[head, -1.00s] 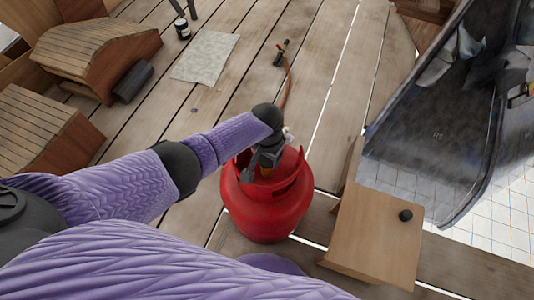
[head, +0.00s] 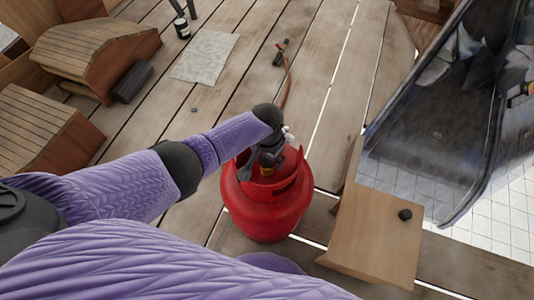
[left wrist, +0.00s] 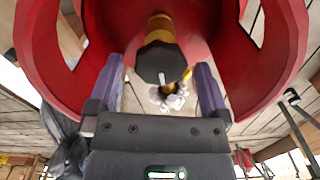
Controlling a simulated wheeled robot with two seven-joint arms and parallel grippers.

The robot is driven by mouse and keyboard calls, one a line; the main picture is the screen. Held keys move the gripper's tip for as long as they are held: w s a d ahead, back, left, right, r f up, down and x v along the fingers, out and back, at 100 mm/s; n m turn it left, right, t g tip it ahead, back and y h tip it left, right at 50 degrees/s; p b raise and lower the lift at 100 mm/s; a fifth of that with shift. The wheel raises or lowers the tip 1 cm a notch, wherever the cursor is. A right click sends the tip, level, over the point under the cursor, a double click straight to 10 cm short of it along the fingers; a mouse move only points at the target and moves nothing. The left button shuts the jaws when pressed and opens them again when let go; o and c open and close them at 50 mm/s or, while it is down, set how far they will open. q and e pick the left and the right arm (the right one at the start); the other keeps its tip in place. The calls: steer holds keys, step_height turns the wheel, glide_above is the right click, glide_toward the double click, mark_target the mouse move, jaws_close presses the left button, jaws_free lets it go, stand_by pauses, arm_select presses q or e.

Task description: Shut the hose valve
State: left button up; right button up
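A red gas cylinder (head: 262,213) stands on the plank floor, with a cut-out collar around its top. In the left wrist view a black faceted knob (left wrist: 160,62) sits on a brass stem (left wrist: 160,27) inside the red collar (left wrist: 48,60). My left gripper (head: 262,172) is at the cylinder top. In the left wrist view its two fingers (left wrist: 160,88) stand apart on either side of the knob, with gaps visible, so it is open. A silvery fitting (left wrist: 170,98) shows beyond the knob, partly hidden. An orange hose (head: 287,88) runs to a torch (head: 281,52). My right gripper is not in view.
A wooden stool-like block (head: 375,235) with a black knob stands right of the cylinder. A dark sheet-like panel (head: 430,140) is farther right. A grey mat (head: 205,56), a dark roll (head: 132,82) and a small can (head: 182,28) lie beyond. Planks left of the hose are mostly clear.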

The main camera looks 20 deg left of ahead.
arm_select(q)
step_height(320, 180, up, 10)
steer(key=p, duration=0.7)
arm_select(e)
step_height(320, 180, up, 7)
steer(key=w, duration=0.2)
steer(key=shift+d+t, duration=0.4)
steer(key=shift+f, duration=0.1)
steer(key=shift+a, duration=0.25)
